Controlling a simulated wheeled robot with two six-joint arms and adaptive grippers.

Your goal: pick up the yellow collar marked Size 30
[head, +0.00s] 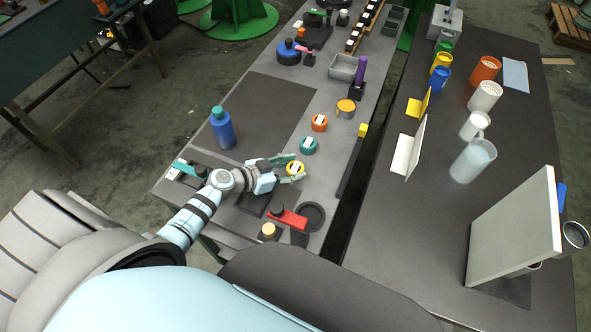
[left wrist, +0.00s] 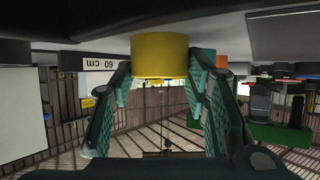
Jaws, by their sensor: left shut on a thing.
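The yellow collar (head: 300,166) is on the near table, with a pale label across its top; the label's words are too small to read. My left gripper (head: 289,170) is around it, one finger on each side, shut on it. In the left wrist view, the collar (left wrist: 159,52) sits between the two green finger pads of my left gripper (left wrist: 159,72). Whether the collar still touches the table I cannot tell. My right gripper is not in view.
A teal collar (head: 308,146) and an orange collar (head: 320,124) stand just beyond in a row. A blue bottle (head: 222,131) stands left. A red part (head: 289,218) and a black round disc (head: 313,212) lie close on the near side. The dark mat (head: 262,107) is bare.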

